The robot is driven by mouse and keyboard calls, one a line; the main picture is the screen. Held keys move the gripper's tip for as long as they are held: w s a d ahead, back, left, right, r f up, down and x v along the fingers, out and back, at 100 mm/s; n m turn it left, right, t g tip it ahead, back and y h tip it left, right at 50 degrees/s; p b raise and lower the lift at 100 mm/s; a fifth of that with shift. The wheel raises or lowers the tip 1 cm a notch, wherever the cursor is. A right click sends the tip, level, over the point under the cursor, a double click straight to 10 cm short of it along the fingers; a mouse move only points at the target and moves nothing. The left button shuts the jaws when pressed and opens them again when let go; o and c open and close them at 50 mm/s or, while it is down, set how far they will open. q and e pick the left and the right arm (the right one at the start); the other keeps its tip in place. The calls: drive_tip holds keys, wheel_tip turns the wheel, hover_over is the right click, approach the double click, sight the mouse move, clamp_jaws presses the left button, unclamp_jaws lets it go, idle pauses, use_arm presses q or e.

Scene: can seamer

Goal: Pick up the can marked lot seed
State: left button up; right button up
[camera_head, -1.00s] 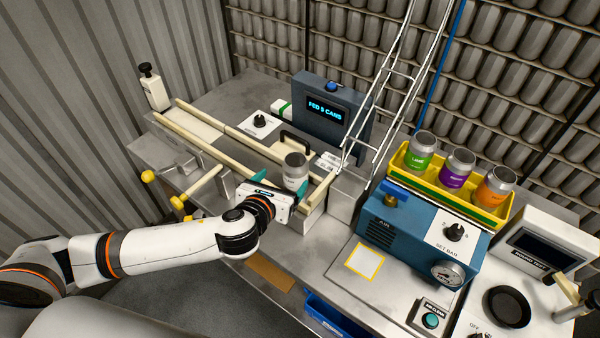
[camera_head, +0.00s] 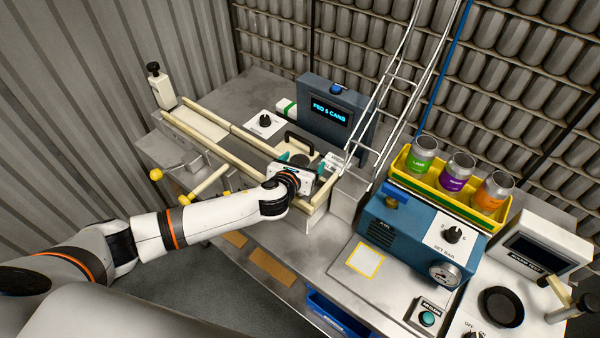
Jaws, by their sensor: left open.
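My left gripper (camera_head: 298,160) is open over the near end of the wooden-railed lane (camera_head: 225,152), its teal fingertips apart. A dark round shape shows between the fingers; I cannot tell whether it is a can. No can stands visibly upright there, and the gripper body hides part of the lane. I cannot read "lot seed" on any can. My right gripper is not in view.
A blue display box (camera_head: 334,117) stands behind the lane, with a black handle (camera_head: 299,140) in front. A wire chute (camera_head: 400,90) rises beside it. A blue gauge unit (camera_head: 420,232) stands below the tray. A yellow-framed square (camera_head: 365,260) lies on clear bench.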

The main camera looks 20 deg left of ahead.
use_arm(q)
drive_tip(key=c, duration=1)
drive_tip(key=shift+r, duration=0.1)
